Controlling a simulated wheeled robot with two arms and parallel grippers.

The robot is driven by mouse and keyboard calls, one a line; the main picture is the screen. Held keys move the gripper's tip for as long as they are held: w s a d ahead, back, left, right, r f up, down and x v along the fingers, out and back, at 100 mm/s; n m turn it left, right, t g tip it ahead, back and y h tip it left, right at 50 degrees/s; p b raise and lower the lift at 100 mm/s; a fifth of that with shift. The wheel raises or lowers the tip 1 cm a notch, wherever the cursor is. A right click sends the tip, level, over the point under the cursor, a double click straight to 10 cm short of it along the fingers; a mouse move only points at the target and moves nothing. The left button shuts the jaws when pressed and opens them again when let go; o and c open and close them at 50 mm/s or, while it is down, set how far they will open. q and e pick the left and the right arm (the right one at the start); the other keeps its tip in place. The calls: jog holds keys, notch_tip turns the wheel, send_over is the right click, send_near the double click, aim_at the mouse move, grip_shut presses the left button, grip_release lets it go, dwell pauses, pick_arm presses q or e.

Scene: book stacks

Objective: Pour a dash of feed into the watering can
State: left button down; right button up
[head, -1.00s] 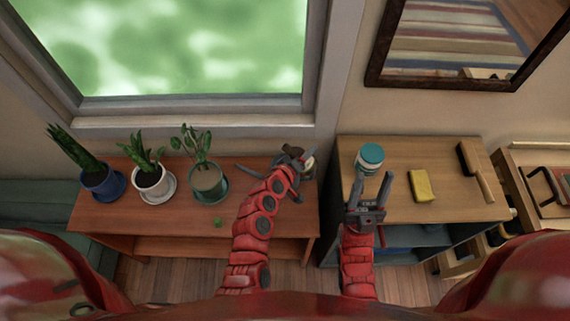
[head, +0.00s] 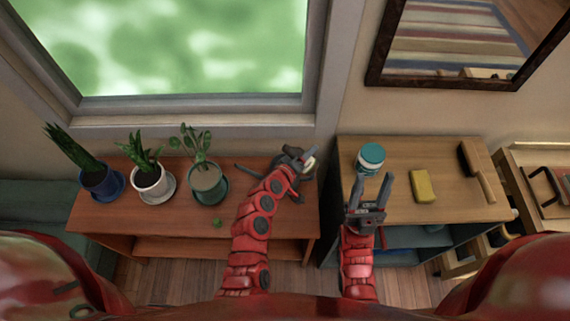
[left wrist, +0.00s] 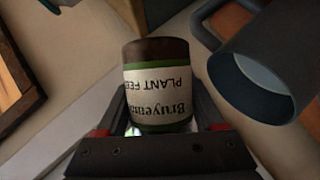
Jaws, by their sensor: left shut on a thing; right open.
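My left gripper (head: 304,160) is over the right end of the wooden table and shut on the plant feed bottle. In the left wrist view, the bottle (left wrist: 157,85) is brown with a green-edged cream label, its lettering upside down in the picture. In the head view only a pale bit of it (head: 310,164) shows. The dark grey watering can (left wrist: 288,62) is right of the bottle in the left wrist view, apart from it in the picture. In the head view it is mostly hidden by my left gripper. My right gripper (head: 370,188) is open and empty at the cabinet's front left.
Three potted plants stand on the table's (head: 120,213) left part, with a small green thing (head: 217,222) near its front. A teal-lidded jar (head: 371,156), a yellow sponge (head: 422,186) and a brush (head: 477,172) are on the cabinet top (head: 400,150). A mirror (head: 450,80) hangs above.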

pick_arm(q)
jog(key=shift+s+d+f+n+h+b, duration=0.1)
jog(key=shift+d+f+n+h+b, duration=0.1)
jog(key=shift+n+h+b, duration=0.4)
jog(key=shift+s+d+f+n+h+b, duration=0.15)
jog(key=shift+n+b, duration=0.25)
jog(key=shift+b, duration=0.45)
dwell(2.9)
jog(key=shift+d+f+n+h+b, duration=0.15)
jog(key=shift+d+n+h+b, duration=0.25)
jog(key=shift+b, duration=0.55)
dwell(1.1)
jog(key=shift+a, duration=0.1)
dwell(0.5)
jog(key=shift+n+b, duration=0.3)
jog(key=shift+b, duration=0.05)
dwell(0.7)
